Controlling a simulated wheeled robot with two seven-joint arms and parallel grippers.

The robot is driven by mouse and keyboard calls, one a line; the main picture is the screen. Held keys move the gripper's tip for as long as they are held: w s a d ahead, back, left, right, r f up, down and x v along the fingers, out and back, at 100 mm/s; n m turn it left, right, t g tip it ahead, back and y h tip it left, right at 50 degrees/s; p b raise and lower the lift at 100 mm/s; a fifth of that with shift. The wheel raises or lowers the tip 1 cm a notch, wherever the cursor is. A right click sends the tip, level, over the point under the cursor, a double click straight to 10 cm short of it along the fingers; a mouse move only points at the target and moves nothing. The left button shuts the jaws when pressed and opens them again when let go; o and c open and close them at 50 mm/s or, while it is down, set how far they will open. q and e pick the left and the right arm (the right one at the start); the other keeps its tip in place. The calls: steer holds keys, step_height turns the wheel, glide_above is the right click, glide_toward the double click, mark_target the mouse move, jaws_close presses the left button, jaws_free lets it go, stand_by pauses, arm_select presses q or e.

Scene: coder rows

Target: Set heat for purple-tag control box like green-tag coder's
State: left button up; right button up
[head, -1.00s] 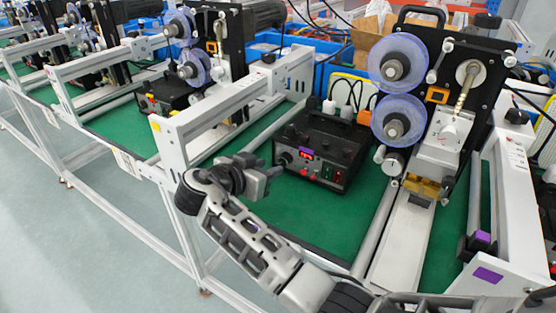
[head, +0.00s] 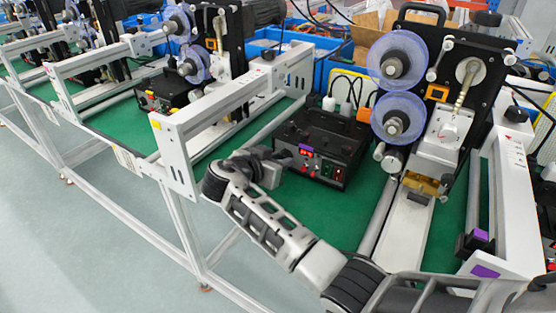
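A black control box (head: 335,133) stands on the green bench in the middle, with a small red display (head: 305,151) edged in purple, red buttons and green switches. The digits are too small to read. The coder (head: 460,100) with two clear blue reels stands behind it on the right. Purple tags (head: 485,271) mark the white frame at the right. My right gripper (head: 283,161) is at the left end of the box's front, by the knob, which it hides; contact and finger opening are unclear. My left gripper is out of view. I make out no green tag.
Another black control box (head: 160,93) and coder stand in the row at left, with a yellow tag (head: 156,124) on the white frame (head: 215,105) between. The frame's post and rail stand close left of my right gripper. Blue crates (head: 330,55) are behind.

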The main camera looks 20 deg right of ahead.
arm_select(q)
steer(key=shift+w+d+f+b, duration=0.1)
steer(key=shift+b, duration=0.2)
arm_select(e)
steer(key=shift+f, duration=0.15)
steer(key=shift+m+b, duration=0.3)
steer(key=m+t+b, duration=0.1)
steer(key=b, duration=0.2)
steer(key=shift+s+f+y, duration=0.1)
steer(key=shift+f+y, duration=0.1)
steer(key=shift+y, duration=0.2)
steer(key=m+t+b, duration=0.1)
steer(key=b, duration=0.2)
steer(key=shift+m+y, duration=0.3)
steer(key=shift+s+r+m+t+b, duration=0.1)
steer(key=shift+m+t+b, duration=0.2)
steer(key=shift+m+b, duration=0.6)
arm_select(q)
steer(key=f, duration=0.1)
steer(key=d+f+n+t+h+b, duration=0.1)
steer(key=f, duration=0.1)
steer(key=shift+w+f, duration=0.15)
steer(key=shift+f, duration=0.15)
arm_select(e)
steer(key=shift+d+r, duration=0.1)
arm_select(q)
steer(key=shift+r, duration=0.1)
arm_select(e)
steer(key=shift+r, duration=0.1)
